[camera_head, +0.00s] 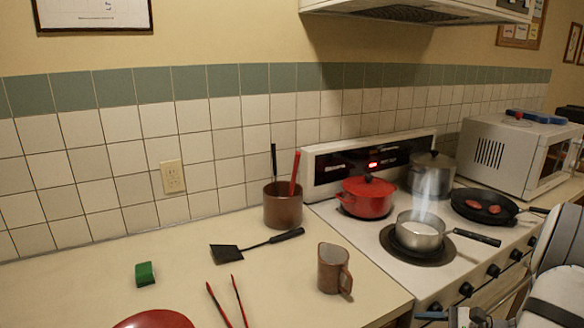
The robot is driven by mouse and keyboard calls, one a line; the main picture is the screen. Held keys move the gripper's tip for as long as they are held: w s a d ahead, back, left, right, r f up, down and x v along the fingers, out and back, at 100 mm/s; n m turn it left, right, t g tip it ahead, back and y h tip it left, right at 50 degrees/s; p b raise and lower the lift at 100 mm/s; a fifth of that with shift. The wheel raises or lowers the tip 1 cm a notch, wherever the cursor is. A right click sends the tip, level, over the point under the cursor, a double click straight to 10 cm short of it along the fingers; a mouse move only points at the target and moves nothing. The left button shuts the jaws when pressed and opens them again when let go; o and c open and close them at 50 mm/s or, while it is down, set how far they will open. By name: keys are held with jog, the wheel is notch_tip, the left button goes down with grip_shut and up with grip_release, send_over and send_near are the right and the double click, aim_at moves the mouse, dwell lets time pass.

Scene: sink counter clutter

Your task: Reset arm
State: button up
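My arm (555,290) shows at the lower right corner, in front of the stove's right side, as light grey and dark links. What looks like part of my gripper (462,317) is at the bottom edge, in front of the stove front. It is cut off by the frame, and I cannot tell whether it is open or shut. No held object shows.
The stove (345,225) holds a red pot (366,197), a steaming saucepan (420,236), a large pot (432,172) and a frying pan (470,207). On the counter (80,280) are a mug (330,270), utensil crock (283,212), spatula (225,253), tongs (218,303) and green sponge (145,273).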

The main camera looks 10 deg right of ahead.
jog(key=s+a+r+n+g+h, duration=0.2)
jog(key=s+a+r+n+h, duration=0.3)
jog(key=a+n, duration=0.5)
jog(key=s+a+r+n+g+h, duration=0.3)
jog(key=s+a+r+n+h, duration=0.2)
jog(key=s+a+r+n, duration=0.3)
jog(key=shift+s+a+r+n+h+p, duration=0.15)
jog(key=shift+a+r+n+h+p, duration=0.2)
jog(key=shift+a+r+n, duration=0.85)
jog(key=shift+a+f, duration=0.4)
jog(key=shift+a, duration=0.1)
